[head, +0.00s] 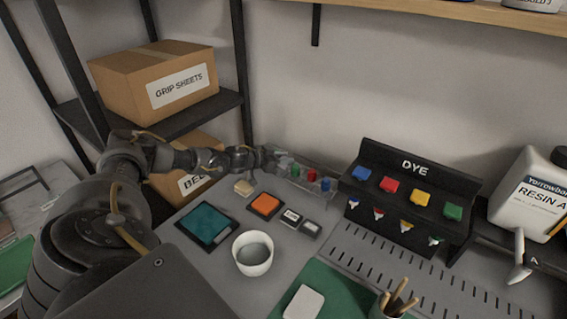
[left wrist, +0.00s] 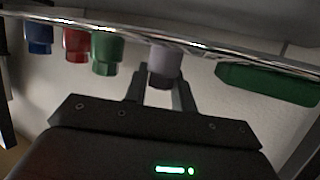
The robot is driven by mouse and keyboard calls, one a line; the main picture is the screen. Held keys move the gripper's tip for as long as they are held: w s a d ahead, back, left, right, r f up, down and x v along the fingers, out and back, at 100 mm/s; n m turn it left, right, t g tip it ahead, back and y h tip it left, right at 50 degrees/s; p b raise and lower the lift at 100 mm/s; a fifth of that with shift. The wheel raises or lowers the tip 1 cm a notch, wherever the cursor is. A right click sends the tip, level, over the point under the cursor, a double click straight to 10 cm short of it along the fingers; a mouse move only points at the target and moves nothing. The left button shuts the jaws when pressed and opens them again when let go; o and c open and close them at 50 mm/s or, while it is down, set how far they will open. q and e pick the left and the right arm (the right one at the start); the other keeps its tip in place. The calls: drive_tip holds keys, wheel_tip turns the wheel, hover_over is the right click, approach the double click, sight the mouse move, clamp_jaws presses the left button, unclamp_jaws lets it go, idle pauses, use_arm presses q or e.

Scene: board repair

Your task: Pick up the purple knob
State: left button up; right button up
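The purple knob (left wrist: 165,64) looks greyish purple in the left wrist view. It hangs in line with the other knobs along a clear, shiny-edged rack. My left gripper (left wrist: 161,78) has one finger on each side of it, and the knob's end sits between the fingers. I cannot tell whether the fingers press on it or leave a small gap. In the head view my left gripper (head: 271,157) reaches the left end of the rack, and it largely hides the purple knob there. My right gripper is not in view.
Beside the purple knob are a green knob (head: 294,172), a red knob (head: 311,175) and a blue knob (head: 325,184). The black dye stand (head: 412,183) is to the right. A white cup (head: 252,266) and a tablet (head: 207,224) lie nearer. A shelf with boxes is at left.

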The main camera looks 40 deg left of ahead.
use_arm(q)
drive_tip(key=shift+s+f, duration=0.1)
clamp_jaws()
drive_tip(key=shift+r, duration=0.45)
drive_tip(key=s+d+r, duration=0.3)
drive_tip(key=d+r, duration=0.3)
drive_tip(key=s+d+r+b, duration=0.1)
drive_tip(key=s+d+r, duration=0.1)
drive_tip(key=d+r, duration=0.4)
drive_tip(key=shift+s+d, duration=0.35)
drive_tip(key=shift+s, duration=0.05)
